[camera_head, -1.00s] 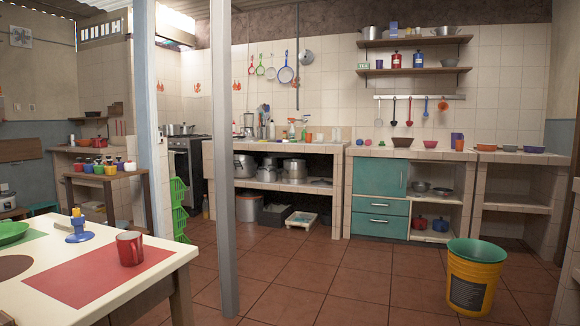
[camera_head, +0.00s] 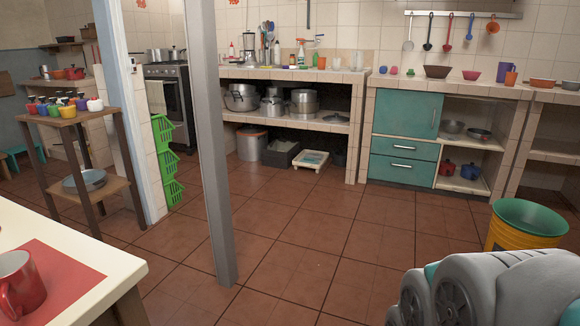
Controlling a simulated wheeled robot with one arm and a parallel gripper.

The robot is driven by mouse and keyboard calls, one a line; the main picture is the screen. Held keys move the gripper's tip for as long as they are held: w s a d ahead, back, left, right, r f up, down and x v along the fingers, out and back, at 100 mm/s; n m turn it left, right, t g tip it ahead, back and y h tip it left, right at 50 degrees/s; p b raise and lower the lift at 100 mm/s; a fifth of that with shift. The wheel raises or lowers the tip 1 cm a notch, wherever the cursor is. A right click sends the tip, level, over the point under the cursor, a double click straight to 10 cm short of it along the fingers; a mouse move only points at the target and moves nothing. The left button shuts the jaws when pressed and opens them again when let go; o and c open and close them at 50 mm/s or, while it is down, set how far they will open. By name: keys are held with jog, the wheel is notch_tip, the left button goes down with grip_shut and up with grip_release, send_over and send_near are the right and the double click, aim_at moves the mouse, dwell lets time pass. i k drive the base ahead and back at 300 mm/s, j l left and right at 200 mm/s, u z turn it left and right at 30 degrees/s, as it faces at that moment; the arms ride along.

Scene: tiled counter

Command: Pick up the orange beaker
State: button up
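A grey part of my own arm shows at the bottom right corner. My gripper's fingers are not in view.
A grey post (camera_head: 208,150) stands left of centre. A white table (camera_head: 85,308) with a red mug (camera_head: 17,284) is at the bottom left. A yellow bucket with a green rim (camera_head: 527,224) stands on the right, before the counter. The tiled floor (camera_head: 300,235) between is mostly clear.

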aim_at(321, 60)
jog(key=i, duration=4.5)
jog(key=i+u, duration=0.15)
jog(key=i, duration=0.35)
jog(key=i+l+u, duration=0.1)
jog(key=i, duration=0.45)
